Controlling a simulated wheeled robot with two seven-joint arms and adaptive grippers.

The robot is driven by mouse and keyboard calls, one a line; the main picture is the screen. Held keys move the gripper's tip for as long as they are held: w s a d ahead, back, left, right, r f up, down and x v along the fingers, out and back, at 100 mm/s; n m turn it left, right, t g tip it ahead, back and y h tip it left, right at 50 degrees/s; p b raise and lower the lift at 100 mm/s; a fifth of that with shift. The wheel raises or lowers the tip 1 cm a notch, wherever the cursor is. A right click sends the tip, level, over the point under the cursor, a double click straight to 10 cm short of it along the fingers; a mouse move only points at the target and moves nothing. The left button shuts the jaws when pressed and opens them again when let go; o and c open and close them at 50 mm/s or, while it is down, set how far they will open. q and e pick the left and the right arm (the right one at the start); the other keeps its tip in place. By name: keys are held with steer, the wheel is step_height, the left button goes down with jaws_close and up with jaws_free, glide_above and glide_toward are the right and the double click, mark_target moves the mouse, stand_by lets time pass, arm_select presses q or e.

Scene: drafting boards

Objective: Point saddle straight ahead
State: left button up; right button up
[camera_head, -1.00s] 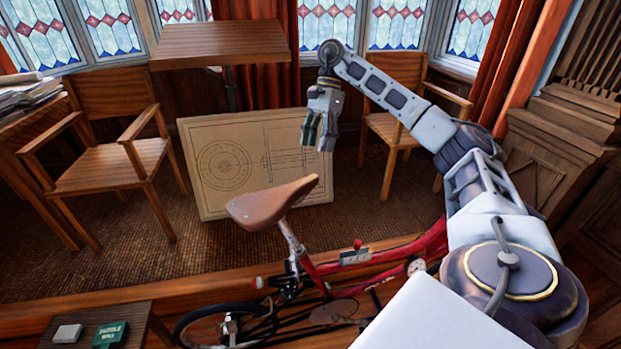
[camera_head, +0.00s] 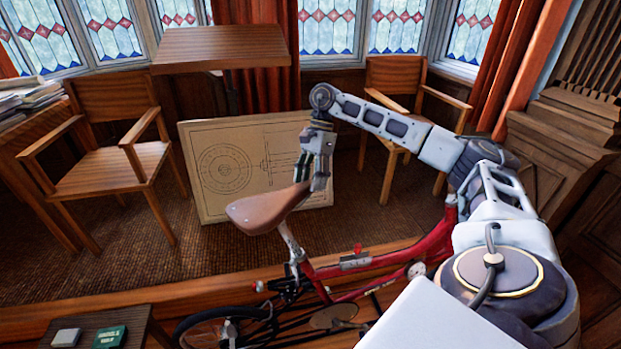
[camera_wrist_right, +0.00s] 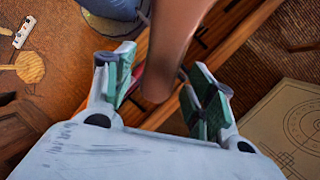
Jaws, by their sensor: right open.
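The brown leather saddle (camera_head: 258,210) sits on its post on the red bicycle (camera_head: 345,264) in the head view. Its wide rear is at the left, and its nose points up and right, at an angle to the red frame. My right gripper (camera_head: 312,178) is open at the nose, fingers hanging downward. In the right wrist view the saddle nose (camera_wrist_right: 168,50) lies between the open green-padded fingers (camera_wrist_right: 163,88), with gaps visible on both sides. The very tip of the nose is partly hidden by the gripper in the head view. My left gripper is not in view.
A drawing board (camera_head: 222,172) leans behind the saddle. Armchairs stand at left (camera_head: 110,170) and behind my right arm (camera_head: 392,75). A tilted-top drafting table (camera_head: 220,47) is at the back.

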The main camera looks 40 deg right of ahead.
steer(key=shift+f, duration=0.1)
steer(key=shift+c, duration=0.3)
jaws_close()
